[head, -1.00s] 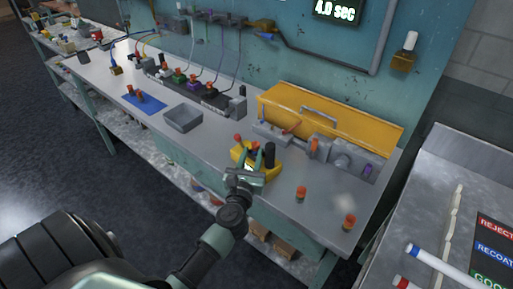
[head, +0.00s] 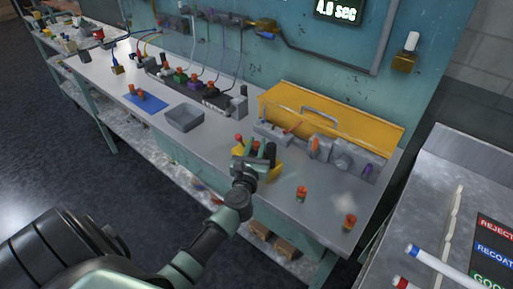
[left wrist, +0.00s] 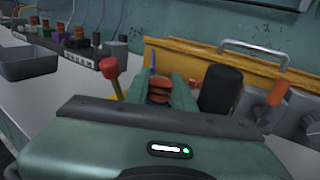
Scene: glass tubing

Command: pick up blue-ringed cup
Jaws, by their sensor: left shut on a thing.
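My left gripper (head: 256,150) is over the yellow holder (head: 275,173) at the bench's front. In the left wrist view its green fingers (left wrist: 159,92) are shut on an orange-brown ringed cup (left wrist: 158,88). A small blue tip (left wrist: 153,62) shows just above and behind the fingers; I cannot tell if it belongs to the cup. Two similar orange cups, a left one (head: 301,193) and a right one (head: 349,222), stand on the bench. My right gripper is not in view.
A red-knobbed lever (left wrist: 110,70) and a black handle (left wrist: 220,90) rise close beside the fingers. A yellow-covered machine (head: 320,113) stands behind. A grey tray (head: 184,118) and a blue mat (head: 146,104) with orange pieces lie left.

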